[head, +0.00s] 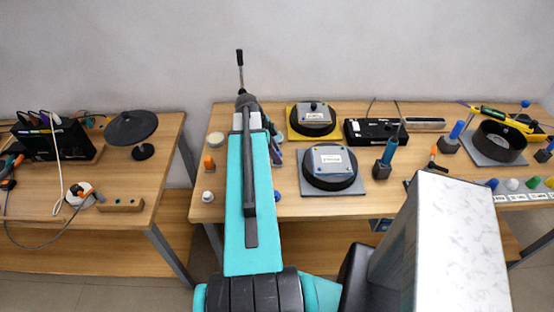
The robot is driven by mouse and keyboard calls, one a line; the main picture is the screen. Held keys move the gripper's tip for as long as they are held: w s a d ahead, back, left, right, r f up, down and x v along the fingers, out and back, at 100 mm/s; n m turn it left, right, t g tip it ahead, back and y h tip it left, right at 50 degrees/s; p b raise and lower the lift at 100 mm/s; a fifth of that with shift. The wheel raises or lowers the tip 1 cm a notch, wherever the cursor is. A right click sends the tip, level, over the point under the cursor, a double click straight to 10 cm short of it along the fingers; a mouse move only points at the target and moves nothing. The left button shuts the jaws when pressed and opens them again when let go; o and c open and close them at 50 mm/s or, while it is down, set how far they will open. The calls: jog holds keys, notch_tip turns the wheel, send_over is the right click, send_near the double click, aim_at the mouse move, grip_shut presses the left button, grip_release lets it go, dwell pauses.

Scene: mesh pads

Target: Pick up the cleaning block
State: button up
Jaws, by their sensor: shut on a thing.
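My teal arm reaches forward over the left end of the middle table. My gripper (274,147) shows only in part, dark and small, just right of the arm's far end. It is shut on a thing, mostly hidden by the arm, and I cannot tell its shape. I cannot make out for sure which thing is the cleaning block. A dark rod stands up above the arm's far end, and I cannot tell what it belongs to.
Two round black mesh pads sit on a yellow plate (291,130) and a grey plate (309,186). A black box (356,139), a blue-handled tool (390,151) and a black ring (499,141) stand to the right. A second table (115,190) is at the left, across a gap.

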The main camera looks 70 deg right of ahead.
jog(key=shift+r, duration=0.15)
jog(key=shift+r+b, duration=1.15)
jog(key=shift+r, duration=0.45)
jog(key=s+a, duration=0.1)
jog(key=s, duration=0.1)
jog(key=s+a+b, duration=0.1)
jog(key=s+a, duration=0.1)
jog(key=s+a+b, duration=0.1)
jog(key=s+a, duration=0.1)
jog(key=shift+s+a+r, duration=0.1)
jog(key=shift+s+r, duration=0.05)
jog(key=shift+r, duration=0.15)
jog(key=shift+f+b, duration=0.1)
jog(key=shift+b, duration=0.85)
jog(key=shift+s+d+b, duration=0.1)
jog(key=shift+d+b, duration=0.1)
jog(key=shift+b, duration=0.95)
jog(key=b, duration=0.5)
jog(key=shift+s, duration=0.25)
jog(key=a+b, duration=0.1)
jog(key=b, duration=0.4)
jog(key=shift+s+b, duration=0.35)
jog(key=b, duration=0.4)
jog(key=shift+s+a, duration=0.3)
jog(key=shift+a, duration=0.1)
